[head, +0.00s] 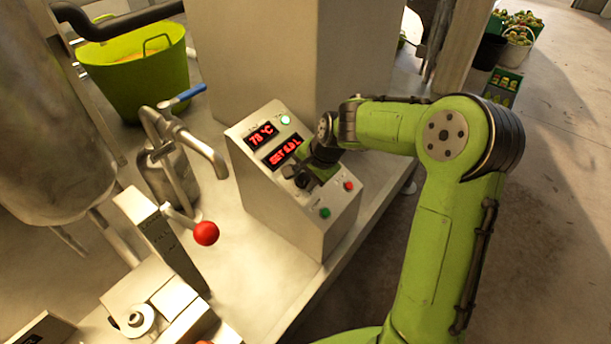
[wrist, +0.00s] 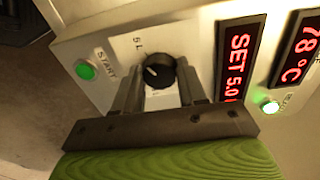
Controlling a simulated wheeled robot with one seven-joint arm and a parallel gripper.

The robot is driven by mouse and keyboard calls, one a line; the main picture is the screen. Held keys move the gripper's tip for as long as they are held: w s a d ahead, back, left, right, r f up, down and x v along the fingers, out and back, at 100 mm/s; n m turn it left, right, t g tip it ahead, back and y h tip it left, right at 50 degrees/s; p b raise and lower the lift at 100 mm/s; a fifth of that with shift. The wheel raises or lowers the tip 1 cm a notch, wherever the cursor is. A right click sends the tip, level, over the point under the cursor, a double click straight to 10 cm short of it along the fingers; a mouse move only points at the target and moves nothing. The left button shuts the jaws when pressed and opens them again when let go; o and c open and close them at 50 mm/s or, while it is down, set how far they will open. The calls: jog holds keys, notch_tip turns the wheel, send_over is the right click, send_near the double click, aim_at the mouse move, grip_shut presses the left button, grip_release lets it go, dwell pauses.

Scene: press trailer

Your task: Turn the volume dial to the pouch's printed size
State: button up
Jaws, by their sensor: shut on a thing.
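The volume dial (wrist: 157,70) is a round black knob with a white pointer line, on the sloped panel of a metal control box (head: 275,210). "5 L" is printed beside it. In the wrist view, my gripper (wrist: 158,84) has one finger on each side of the dial and is shut on it. In the head view my gripper (head: 303,176) partly hides the dial. The red set display (wrist: 238,58) reads "SET 5.0" in the wrist view; it also shows in the head view (head: 284,151). I cannot make out a pouch or its printed size.
A green START button (wrist: 86,70) and a red button (head: 348,186) are on the panel. A 78 °C display (head: 262,135) is above the set display. A tap with a blue lever (head: 190,95) and a red-knobbed lever (head: 205,233) stand left of the box.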

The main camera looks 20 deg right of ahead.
jog(key=n+b, duration=0.1)
jog(key=n, duration=0.4)
jog(key=shift+s+f+n+t+b, duration=0.1)
jog(key=shift+n+t+b, duration=0.2)
jog(key=shift+n, duration=0.1)
jog(key=n+b, duration=0.2)
jog(key=n, duration=0.4)
jog(key=shift+d+b, duration=0.1)
jog(key=shift+b, duration=0.2)
jog(key=n+b, duration=0.3)
jog(key=n, duration=0.3)
jog(key=shift+d+f+n+t, duration=0.1)
jog(key=shift+n+t, duration=0.2)
jog(key=n+b, duration=0.2)
jog(key=n, duration=0.3)
jog(key=shift+y, duration=0.3)
jog(key=shift+n+b, duration=0.3)
jog(key=shift+b, duration=0.05)
jog(key=o, duration=1.1)
jog(key=shift+c, duration=0.2)
jog(key=shift+s+d+r, duration=0.1)
jog(key=shift+r, duration=0.1)
